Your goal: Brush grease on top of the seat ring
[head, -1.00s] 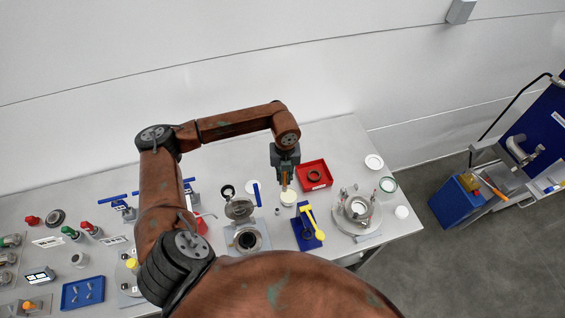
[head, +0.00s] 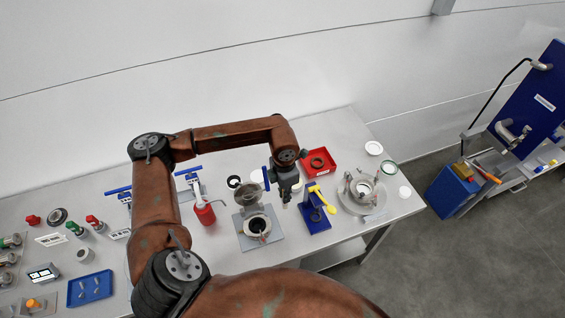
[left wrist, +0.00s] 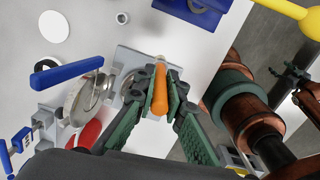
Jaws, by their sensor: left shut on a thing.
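My left gripper (head: 287,199) is shut on an orange-handled brush (left wrist: 160,92), which stands out between its fingers in the left wrist view. In the head view the gripper hangs just right of a grey fitting (head: 257,226) with a round dark opening and a raised round lid (head: 249,203). The brush is hard to make out there. The left wrist view shows the fitting's plate (left wrist: 124,57) partly behind the fingers. I cannot tell for sure which part is the seat ring. Part of what looks like my right gripper (left wrist: 292,82) shows at the right of the wrist view; its jaws are unclear.
A blue stand (head: 314,218) with a yellow-handled tool (head: 321,196) is close right of the gripper. A red tray (head: 331,158) holding a brown ring (head: 318,162) lies behind. A red can (head: 205,214) stands left of the fitting. A flanged metal fitting (head: 361,190) is farther right.

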